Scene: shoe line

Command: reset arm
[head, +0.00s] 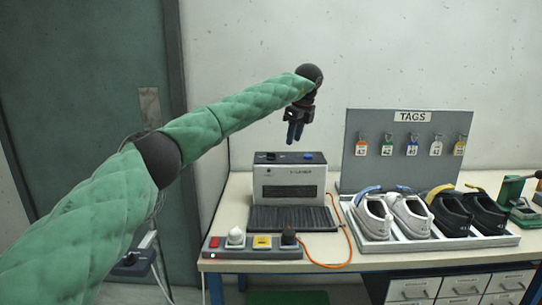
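My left gripper (295,132) hangs from the green padded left arm, fingers pointing down, in the air above and in front of the grey-and-white machine. Its two dark blue fingers look close together, and no object shows between them; the gap is too small to judge. My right gripper is not in view.
A grey machine (289,183) and a power strip (226,254) with an orange cord are on the table's left. A tray (395,246) holds white and black shoes before a TAGS board (357,180). A green device (508,190) stands at the far right.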

